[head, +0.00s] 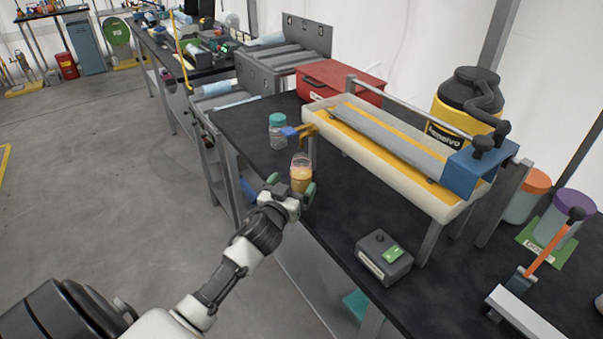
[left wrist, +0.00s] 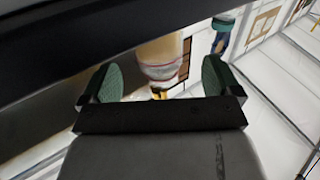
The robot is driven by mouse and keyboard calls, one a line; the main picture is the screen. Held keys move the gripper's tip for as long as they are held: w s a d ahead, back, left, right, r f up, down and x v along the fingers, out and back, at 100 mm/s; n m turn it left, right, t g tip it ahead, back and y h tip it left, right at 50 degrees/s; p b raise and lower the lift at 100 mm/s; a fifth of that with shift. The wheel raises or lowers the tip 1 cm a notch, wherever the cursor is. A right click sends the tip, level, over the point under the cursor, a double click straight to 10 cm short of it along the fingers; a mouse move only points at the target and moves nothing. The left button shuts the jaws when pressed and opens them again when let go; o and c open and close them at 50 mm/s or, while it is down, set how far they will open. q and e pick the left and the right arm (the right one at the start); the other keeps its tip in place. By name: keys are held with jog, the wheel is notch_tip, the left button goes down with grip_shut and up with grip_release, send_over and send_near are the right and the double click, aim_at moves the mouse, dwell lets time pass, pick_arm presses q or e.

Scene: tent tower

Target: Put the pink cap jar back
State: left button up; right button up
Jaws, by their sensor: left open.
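A clear jar with orange-yellow contents (head: 301,180) and a faintly pinkish top stands upright near the left edge of the black bench. My left gripper (head: 281,193) is open at the near side of this jar, with its green finger pads spread. In the left wrist view the jar (left wrist: 160,58) appears between and beyond the open fingertips (left wrist: 160,80); I cannot tell if they touch it. The jar's lower part is partly hidden by the gripper in the head view. My right gripper is not in view.
A dark box with a green label (head: 384,258) sits nearer. Bare bench (head: 345,205) lies right of the jar.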

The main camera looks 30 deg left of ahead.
aim_at(297, 179)
pick_arm(q)
jog(key=w, duration=0.4)
jog(key=shift+w+a+r+p, duration=0.15)
jog(key=shift+w+a+p, duration=0.15)
jog(key=shift+a+p, duration=0.1)
jog(key=shift+w, duration=0.4)
jog(key=c, duration=1.1)
jog(key=shift+c, duration=0.2)
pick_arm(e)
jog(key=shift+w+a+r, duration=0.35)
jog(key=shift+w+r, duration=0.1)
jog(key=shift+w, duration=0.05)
